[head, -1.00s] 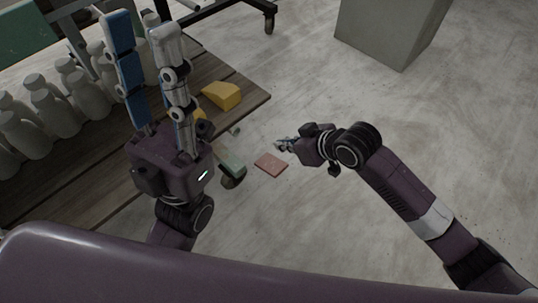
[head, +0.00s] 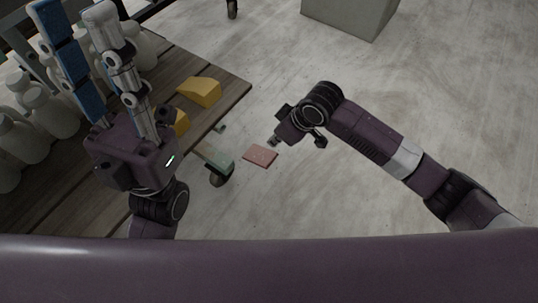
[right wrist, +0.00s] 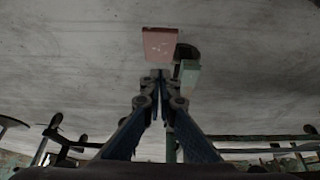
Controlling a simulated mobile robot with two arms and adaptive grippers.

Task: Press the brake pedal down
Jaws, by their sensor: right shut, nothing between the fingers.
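The brake pedal looks to be the flat red plate (head: 260,156) low over the concrete floor, beside a dark caster wheel (head: 222,176) under a green frame bar (head: 212,156). In the right wrist view the red plate (right wrist: 160,44) lies just beyond the fingertips. My right gripper (head: 274,141) is shut and empty, close to the plate's upper right corner; whether it touches cannot be told. Its fingertips (right wrist: 160,74) meet in the wrist view. My left gripper (head: 72,10) is open, its fingers apart and empty over the bottles.
A wooden-slat platform (head: 225,95) at left carries pale bottles (head: 46,108) and yellow wedges (head: 200,91). A grey block (head: 352,15) stands at the back. Open concrete floor (head: 440,100) lies to the right.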

